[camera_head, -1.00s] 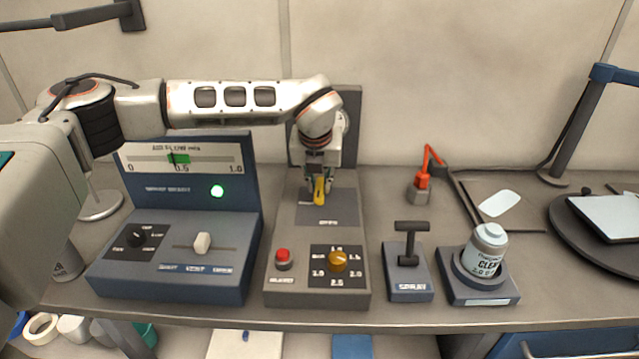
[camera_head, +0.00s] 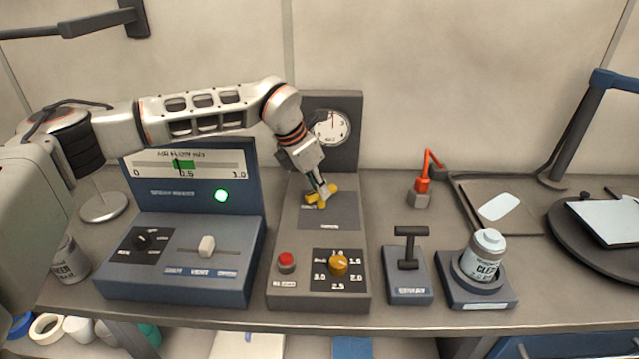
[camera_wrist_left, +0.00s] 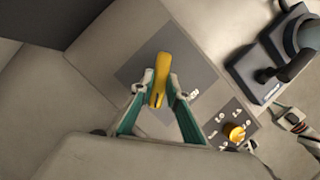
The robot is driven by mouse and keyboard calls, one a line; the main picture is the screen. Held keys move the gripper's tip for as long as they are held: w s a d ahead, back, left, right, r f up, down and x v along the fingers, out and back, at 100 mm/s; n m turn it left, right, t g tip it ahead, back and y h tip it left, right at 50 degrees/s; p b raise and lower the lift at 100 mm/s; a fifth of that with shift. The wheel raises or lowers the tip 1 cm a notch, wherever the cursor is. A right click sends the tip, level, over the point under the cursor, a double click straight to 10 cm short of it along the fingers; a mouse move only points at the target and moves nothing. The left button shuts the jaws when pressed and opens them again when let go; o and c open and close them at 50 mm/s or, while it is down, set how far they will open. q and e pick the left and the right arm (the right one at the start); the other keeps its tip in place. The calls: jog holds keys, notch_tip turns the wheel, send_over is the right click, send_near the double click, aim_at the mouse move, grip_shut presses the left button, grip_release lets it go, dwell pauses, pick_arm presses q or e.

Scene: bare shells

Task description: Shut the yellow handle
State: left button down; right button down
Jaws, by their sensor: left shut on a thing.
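The yellow handle (camera_head: 318,198) sits on a dark plate on the upper slope of the middle grey console (camera_head: 290,240). It lies slanted across the plate, toward the console's gauge side. My left gripper (camera_head: 323,190) reaches down onto it from the upper left, tilted. In the left wrist view the yellow handle (camera_wrist_left: 161,80) lies between the two green-lined fingers of my left gripper (camera_wrist_left: 159,95), which are closed against its sides. The fingers partly hide the handle in the head view.
A round gauge (camera_head: 332,127) stands behind the handle. Below are a red button (camera_head: 286,262) and a yellow knob (camera_head: 338,264). A blue console (camera_head: 180,270) stands at left, a grey lever (camera_head: 407,250) and a bottle (camera_head: 488,252) at right.

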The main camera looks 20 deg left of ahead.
pick_arm(q)
jog(key=m+p, duration=0.1)
jog(key=m, duration=0.1)
jog(key=shift+w+r+m+g+h+p, duration=0.1)
jog(key=shift+r+m+g+h+p, duration=0.1)
jog(key=shift+m+g+h+p, duration=0.2)
jog(key=shift+a+m, duration=0.1)
jog(key=shift+m, duration=0.3)
jog(key=shift+w+m+g+h+p, duration=0.1)
jog(key=shift+m+g+h+p, duration=0.2)
jog(key=shift+m+g+p, duration=0.5)
jog(key=shift+f+m, duration=0.1)
jog(key=shift+m, duration=0.8)
pick_arm(e)
jog(key=shift+s+d+r+g+h, duration=0.2)
jog(key=shift+s+d, duration=0.15)
jog(key=shift+d, duration=0.2)
jog(key=shift+s+d+r+g+h, duration=0.1)
jog(key=shift+s+d+r+h, duration=0.15)
jog(key=shift+d, duration=0.25)
jog(key=shift+f, duration=0.1)
pick_arm(q)
jog(key=c, duration=2)
grip_release()
jog(key=shift+o, duration=0.2)
pick_arm(e)
jog(key=shift+s, duration=0.1)
